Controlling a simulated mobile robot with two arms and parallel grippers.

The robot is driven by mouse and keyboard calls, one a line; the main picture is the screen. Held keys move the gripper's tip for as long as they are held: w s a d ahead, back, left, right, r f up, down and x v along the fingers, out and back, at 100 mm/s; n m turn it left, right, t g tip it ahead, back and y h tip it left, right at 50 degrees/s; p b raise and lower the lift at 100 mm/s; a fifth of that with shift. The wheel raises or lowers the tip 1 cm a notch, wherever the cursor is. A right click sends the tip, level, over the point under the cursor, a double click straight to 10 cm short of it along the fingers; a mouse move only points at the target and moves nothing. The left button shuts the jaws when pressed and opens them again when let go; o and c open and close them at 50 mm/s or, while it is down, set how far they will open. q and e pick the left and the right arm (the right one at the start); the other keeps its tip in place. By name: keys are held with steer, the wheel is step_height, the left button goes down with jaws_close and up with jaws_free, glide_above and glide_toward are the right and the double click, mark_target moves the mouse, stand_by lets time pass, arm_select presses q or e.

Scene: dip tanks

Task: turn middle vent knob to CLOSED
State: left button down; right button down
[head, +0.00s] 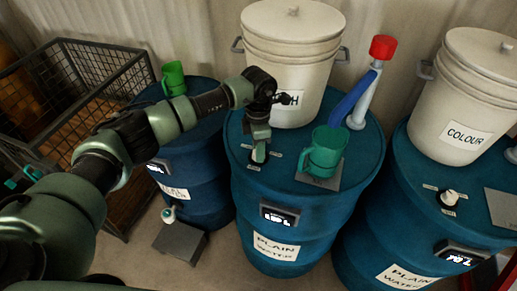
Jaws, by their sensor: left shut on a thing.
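The middle blue drum (370,160) has a lid with small white label strips around the place where its vent knob sits. My left gripper (259,154) reaches down from above onto that place and is shut on the middle vent knob. The fingers hide nearly all of the knob, so I cannot tell which way it points. The label words are too small to read. My right gripper is not in view.
On the middle lid stand a cream lidded pot (293,60), a green mug (325,152) and a blue-handled pump with a red top (382,48). The right drum (360,225) has its own pale knob (449,197) and a COLOUR pot (462,95). A wire crate (105,60) stands left.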

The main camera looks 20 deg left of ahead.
arm_select(q)
steer(key=n+b, duration=0.3)
steer(key=n, duration=0.1)
steer(key=shift+f, duration=0.15)
steer(key=n+b, duration=0.3)
steer(key=n, duration=0.1)
steer(key=shift+n, duration=0.3)
steer(key=n+b, duration=0.2)
steer(key=n, duration=0.2)
steer(key=shift+n, duration=0.3)
steer(key=shift+r+n+t+b, duration=0.15)
steer(key=shift+n+b, duration=0.4)
steer(key=shift+n, duration=0.55)
steer(key=shift+r+n+t+b, duration=0.15)
steer(key=shift+n+b, duration=0.4)
steer(key=shift+n, duration=0.55)
steer(key=c, duration=1)
jaws_free()
steer(key=shift+f, duration=0.1)
steer(key=shift+o, duration=0.2)
